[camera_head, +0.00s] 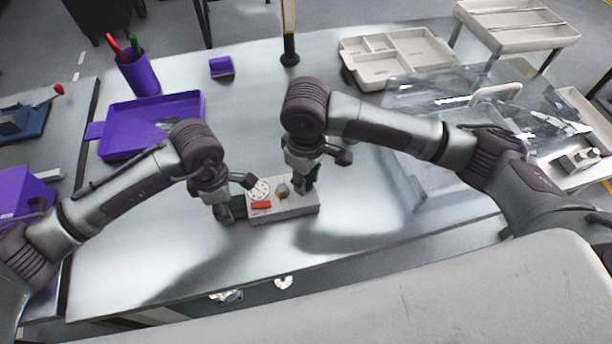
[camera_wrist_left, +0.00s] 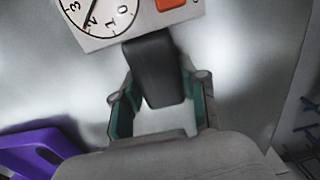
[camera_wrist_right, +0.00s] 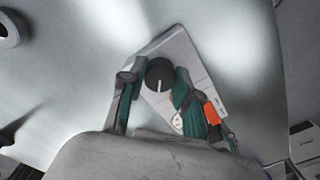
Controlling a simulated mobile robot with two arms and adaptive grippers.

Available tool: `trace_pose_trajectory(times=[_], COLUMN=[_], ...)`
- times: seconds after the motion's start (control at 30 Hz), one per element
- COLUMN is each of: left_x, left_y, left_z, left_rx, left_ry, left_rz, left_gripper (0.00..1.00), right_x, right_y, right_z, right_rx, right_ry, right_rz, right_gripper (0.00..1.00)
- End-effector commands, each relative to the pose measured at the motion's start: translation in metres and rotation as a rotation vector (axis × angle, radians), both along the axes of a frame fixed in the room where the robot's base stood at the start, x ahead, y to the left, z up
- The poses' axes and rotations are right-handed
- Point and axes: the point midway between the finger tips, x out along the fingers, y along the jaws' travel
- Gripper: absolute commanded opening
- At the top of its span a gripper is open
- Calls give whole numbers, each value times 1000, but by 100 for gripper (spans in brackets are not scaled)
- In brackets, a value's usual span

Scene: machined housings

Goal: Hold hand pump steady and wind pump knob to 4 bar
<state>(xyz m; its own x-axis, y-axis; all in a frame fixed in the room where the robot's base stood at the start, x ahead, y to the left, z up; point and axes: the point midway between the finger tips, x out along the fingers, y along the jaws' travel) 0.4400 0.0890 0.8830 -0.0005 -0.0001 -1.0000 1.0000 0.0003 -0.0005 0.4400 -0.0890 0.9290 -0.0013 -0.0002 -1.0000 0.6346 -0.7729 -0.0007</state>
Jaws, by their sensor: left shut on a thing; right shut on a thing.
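The hand pump (camera_head: 296,208) is a pale box on the grey bench, with a white dial (camera_head: 259,190) and an orange-red patch (camera_head: 261,205). In the left wrist view the dial (camera_wrist_left: 100,12) is partly cut off; its needle points near the 2. My left gripper (camera_head: 231,210) is shut on the pump's dark grip block (camera_wrist_left: 154,72) at its left end; the block sits between the teal pads. My right gripper (camera_head: 304,182) is at the pump's right part, shut on the dark round pump knob (camera_wrist_right: 160,74) with a white line. The right arm hides the knob in the head view.
A purple tray (camera_head: 118,148) and purple pen cup (camera_head: 139,74) stand at the left. A small purple block (camera_head: 221,66) is at the back. A pale divided tray (camera_head: 376,70) and a clear panel (camera_head: 440,98) are at the right. The bench front is clear.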

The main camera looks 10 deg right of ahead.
Motion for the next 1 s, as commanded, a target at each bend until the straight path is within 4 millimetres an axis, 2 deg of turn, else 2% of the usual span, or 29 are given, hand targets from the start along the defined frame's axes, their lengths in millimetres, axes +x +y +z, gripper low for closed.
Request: trace_pose_trajectory(times=[0.47, 0.5, 0.63, 1.0], left_x=[0, 0, 0, 0], left_y=[0, 0, 0, 0], left_z=[0, 0, 0, 0], left_rx=[0, 0, 0, 0], left_ry=[0, 0, 0, 0], left_rz=[-1, -1, -1, -1], left_gripper=[0, 0, 0, 0], right_x=[1, 1, 0, 1], right_y=[0, 0, 0, 0], right_z=[1, 1, 1, 4], right_rx=[1, 1, 1, 1], right_ry=[-2, -2, -2, -2], right_rz=[-19, -19, -19, -18], right_gripper=[0, 35, 57, 57])
